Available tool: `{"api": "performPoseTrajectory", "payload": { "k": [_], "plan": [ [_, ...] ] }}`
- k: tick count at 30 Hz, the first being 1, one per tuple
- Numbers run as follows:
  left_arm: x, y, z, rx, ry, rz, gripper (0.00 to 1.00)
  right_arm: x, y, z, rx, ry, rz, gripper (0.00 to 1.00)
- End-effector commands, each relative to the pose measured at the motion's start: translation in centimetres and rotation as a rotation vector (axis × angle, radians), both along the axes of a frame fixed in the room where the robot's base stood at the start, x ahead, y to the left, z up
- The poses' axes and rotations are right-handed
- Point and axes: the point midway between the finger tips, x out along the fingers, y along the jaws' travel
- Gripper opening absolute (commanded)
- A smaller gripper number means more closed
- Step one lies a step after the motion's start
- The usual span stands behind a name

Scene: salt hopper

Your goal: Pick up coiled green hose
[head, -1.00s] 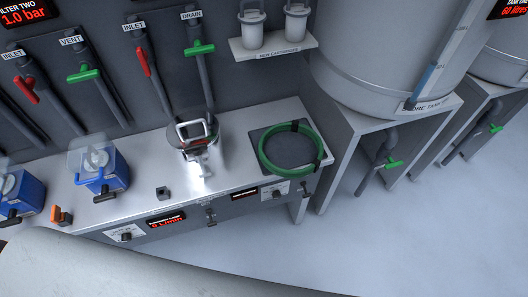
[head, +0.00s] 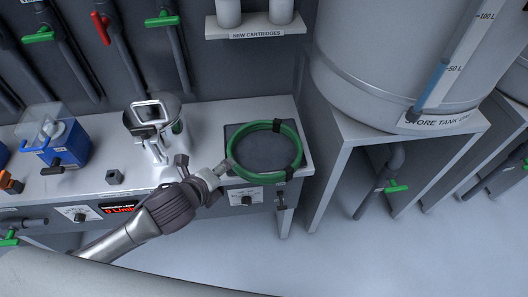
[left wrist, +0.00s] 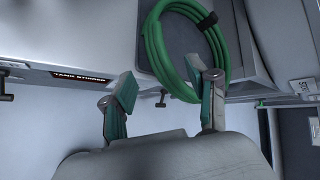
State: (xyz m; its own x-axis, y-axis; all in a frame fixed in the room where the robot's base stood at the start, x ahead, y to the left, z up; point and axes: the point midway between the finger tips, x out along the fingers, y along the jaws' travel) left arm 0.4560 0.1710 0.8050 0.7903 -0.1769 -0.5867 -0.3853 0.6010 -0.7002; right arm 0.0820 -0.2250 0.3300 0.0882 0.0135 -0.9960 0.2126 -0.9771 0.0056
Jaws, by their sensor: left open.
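The coiled green hose (head: 298,151) lies as a ring with black ties on a dark square pad (head: 265,150) at the right end of the metal bench. My left gripper (head: 218,172) is at the coil's left front edge in the head view. In the left wrist view its jaws (left wrist: 163,88) are open and empty. The near curve of the hose (left wrist: 155,45) shows beyond and partly between the fingers. The right finger overlaps the coil in the picture; I cannot tell whether it touches. My right gripper is not in view.
A metal vessel with a clamp handle (head: 152,118) stands on the bench left of the coil, with a small dark block (head: 114,177) and a blue pump (head: 58,142) farther left. A cartridge shelf (head: 256,30) is above. The store tank stand (head: 400,135) is right.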

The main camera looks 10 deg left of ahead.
Motion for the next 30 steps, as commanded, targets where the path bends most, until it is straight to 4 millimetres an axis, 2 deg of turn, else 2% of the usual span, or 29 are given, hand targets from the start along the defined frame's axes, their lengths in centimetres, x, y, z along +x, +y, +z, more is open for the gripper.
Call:
{"api": "performPoseTrajectory", "payload": {
  "k": [6, 9, 12, 17, 24, 30],
  "plan": [
    [3.2, 2.0, 1.5, 0.482, -0.216, -0.391, 0.59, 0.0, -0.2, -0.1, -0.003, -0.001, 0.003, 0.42],
    [4.1, 3.2, 1.8, 0.674, -0.290, -0.531, 0.59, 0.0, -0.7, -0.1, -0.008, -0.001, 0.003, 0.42],
    [4.6, 3.9, 2.0, 0.786, -0.331, -0.611, 0.59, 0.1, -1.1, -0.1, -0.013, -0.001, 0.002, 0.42],
    [6.3, 3.6, 1.2, 0.828, -0.348, -0.642, 0.59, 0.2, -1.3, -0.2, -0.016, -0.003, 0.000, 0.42],
    [10.2, 2.3, -1.1, 0.825, -0.347, -0.640, 0.59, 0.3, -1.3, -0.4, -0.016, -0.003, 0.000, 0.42],
    [11.8, 1.7, -2.0, 0.825, -0.345, -0.641, 0.59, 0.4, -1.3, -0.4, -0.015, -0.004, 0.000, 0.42]
  ]
}}
